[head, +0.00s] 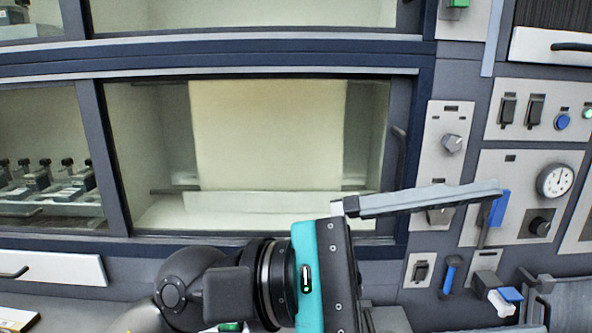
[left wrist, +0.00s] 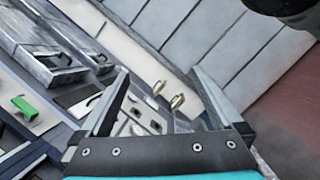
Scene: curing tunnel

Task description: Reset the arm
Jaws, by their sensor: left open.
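My left arm comes in from the lower left of the head view, with a teal band at its gripper. My left gripper (head: 490,192) has one long grey finger showing, stretched to the right in front of the control panel; the other finger cannot be made out there. In the left wrist view, both fingers of my left gripper (left wrist: 158,74) are spread apart, with nothing held between them. My right gripper is in neither view.
Behind the arm is a cabinet with a glass window (head: 265,130). Right of it are panels with a dial gauge (head: 556,180), knobs, switches and a blue-handled lever (head: 498,208) by the finger's end. A drawer (head: 55,268) is lower left. Metal fixtures (head: 45,182) stand behind the left window.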

